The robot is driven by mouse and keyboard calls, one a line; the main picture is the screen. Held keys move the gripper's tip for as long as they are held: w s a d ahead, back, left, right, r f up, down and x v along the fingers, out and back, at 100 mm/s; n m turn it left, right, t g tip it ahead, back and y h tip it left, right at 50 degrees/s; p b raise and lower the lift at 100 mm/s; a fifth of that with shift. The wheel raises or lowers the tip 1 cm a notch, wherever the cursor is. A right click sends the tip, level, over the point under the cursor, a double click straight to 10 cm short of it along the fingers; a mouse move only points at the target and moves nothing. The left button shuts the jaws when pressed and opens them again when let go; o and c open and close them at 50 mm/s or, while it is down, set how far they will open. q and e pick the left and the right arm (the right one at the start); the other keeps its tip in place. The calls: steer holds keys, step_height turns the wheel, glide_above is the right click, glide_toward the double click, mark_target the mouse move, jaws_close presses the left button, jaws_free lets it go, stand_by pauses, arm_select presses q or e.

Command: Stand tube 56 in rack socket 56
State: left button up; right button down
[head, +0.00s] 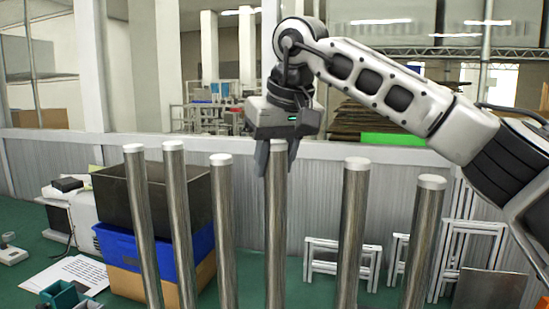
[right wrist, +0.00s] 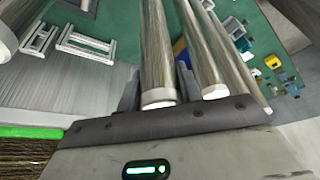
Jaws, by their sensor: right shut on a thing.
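Several tall metal tubes with pale caps stand in a row across the head view. My right gripper (head: 276,160) points down at the top of one tube near the middle (head: 276,230), with its fingers on both sides. It is shut on that tube. In the right wrist view the held tube (right wrist: 161,50) runs away between the fingers, its pale capped end close to the palm. No number is readable on any tube, so I cannot tell which is tube 56. The tubes' lower ends and the rack sockets are out of view. My left gripper is not in view.
Neighbouring tubes stand close on both sides: one to the left (head: 222,235) and one to the right (head: 352,235). Behind are a blue crate (head: 118,245), white frames (head: 342,265) on the green floor and a grey ribbed wall panel (head: 320,190).

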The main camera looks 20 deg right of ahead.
steer(key=c, duration=1.2)
jaws_free()
steer(key=shift+p+v, duration=0.4)
steer(key=shift+v, duration=1.05)
steer(key=v, duration=0.8)
